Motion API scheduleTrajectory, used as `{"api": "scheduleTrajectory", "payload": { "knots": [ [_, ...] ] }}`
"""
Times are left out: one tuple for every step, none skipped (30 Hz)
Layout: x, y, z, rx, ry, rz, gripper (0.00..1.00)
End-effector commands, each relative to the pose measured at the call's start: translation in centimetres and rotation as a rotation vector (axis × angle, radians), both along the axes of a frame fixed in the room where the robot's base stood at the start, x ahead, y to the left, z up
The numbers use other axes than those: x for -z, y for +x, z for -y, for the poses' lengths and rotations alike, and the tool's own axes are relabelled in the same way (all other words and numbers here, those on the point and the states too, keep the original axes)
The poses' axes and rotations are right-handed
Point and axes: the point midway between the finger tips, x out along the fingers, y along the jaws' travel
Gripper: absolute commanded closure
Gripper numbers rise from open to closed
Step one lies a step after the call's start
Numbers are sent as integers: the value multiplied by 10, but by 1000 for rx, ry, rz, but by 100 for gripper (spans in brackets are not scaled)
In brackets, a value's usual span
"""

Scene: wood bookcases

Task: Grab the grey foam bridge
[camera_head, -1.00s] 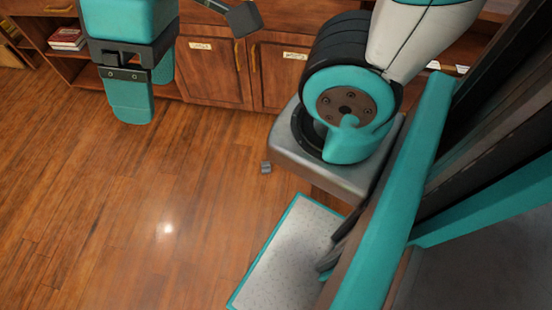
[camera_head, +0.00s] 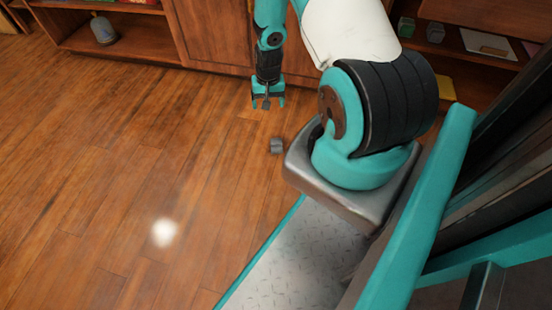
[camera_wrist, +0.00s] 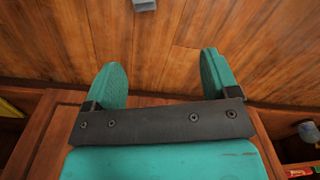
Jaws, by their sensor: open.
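The grey foam bridge (camera_head: 276,145) is a small grey block lying on the wood floor, just left of my base in the head view. It also shows at the top edge of the wrist view (camera_wrist: 144,5), partly cut off. My gripper (camera_head: 267,103) points down beyond the bridge in the head view, apart from it and above the floor. In the wrist view my gripper (camera_wrist: 163,75) has its two teal fingers spread wide with nothing between them. The bridge lies ahead of the fingertips there.
Wood bookcases with cabinet doors (camera_head: 215,35) stand along the back, close behind my gripper. A grey, rounded object (camera_head: 103,30) sits on a low shelf at the left. Several small items lie on the right shelves. The floor (camera_head: 110,170) at left is clear.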

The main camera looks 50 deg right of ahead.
Motion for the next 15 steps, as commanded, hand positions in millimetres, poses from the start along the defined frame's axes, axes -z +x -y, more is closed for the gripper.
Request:
{"api": "scheduleTrajectory", "payload": {
  "knots": [
    [34,-10,8,30,-4,-11,19],
    [43,-14,11,43,-9,-16,19],
    [53,-19,15,57,-13,-21,19],
    [58,-22,17,64,-15,-22,19],
    [64,-24,18,70,-17,-25,19],
    [70,-26,20,75,-19,-26,19],
    [74,-26,20,77,-19,-27,19],
    [79,-27,20,78,-19,-28,19],
    [87,-28,20,79,-19,-29,19],
    [93,-28,20,78,-19,-29,19],
    [100,-27,20,78,-19,-29,19],
    [110,-27,20,78,-19,-28,19],
    [118,-27,20,77,-19,-29,19],
    [125,-27,20,77,-19,-29,19],
    [134,-27,20,77,-19,-28,19]
  ]
}}
